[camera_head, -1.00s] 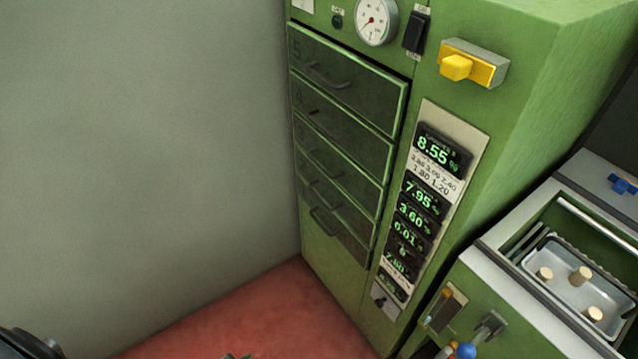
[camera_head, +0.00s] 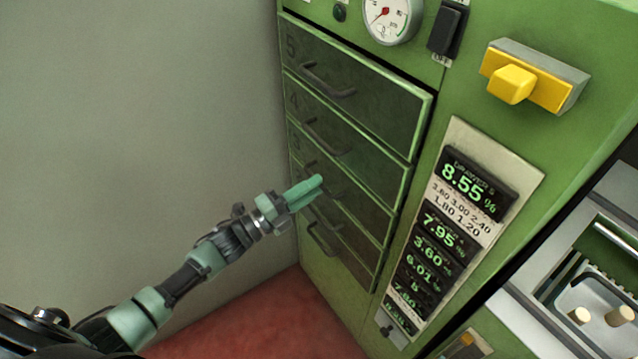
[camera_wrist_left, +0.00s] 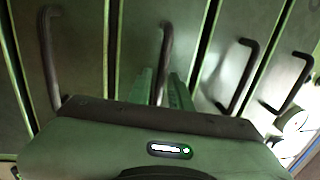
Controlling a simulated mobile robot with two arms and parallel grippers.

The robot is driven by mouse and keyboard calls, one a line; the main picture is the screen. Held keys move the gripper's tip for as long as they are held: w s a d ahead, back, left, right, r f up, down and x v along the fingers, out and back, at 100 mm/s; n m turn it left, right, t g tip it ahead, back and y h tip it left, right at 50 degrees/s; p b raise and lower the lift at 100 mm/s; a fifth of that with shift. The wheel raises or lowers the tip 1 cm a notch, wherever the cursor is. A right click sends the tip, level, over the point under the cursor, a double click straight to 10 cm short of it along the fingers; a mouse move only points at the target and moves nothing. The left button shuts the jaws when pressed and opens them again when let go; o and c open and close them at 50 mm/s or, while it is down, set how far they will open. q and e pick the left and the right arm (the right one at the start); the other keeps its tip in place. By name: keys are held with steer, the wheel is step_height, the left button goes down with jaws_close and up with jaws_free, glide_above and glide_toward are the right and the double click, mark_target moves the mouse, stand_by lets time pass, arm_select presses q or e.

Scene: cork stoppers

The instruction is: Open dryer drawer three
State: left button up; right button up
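The dryer drawers are a column of dark green fronts with bar handles. My left gripper (camera_head: 320,182) reaches in from the left to this handle. In the left wrist view its two green fingers (camera_wrist_left: 160,90) stand on either side of the handle, with a narrow gap that looks open. Firm contact cannot be told. My right gripper is not in view.
Drawer four's handle (camera_head: 325,137) is just above and a lower handle (camera_head: 322,240) just below. A panel of green displays (camera_head: 440,240) and a yellow knob (camera_head: 512,84) are to the right. A grey wall (camera_head: 130,120) closes the left side. The red floor (camera_head: 270,320) is clear.

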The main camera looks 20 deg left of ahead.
arm_select(q)
steer(key=shift+x, duration=1.05)
jaws_close()
steer(key=shift+s+a, duration=0.1)
stand_by(0.6)
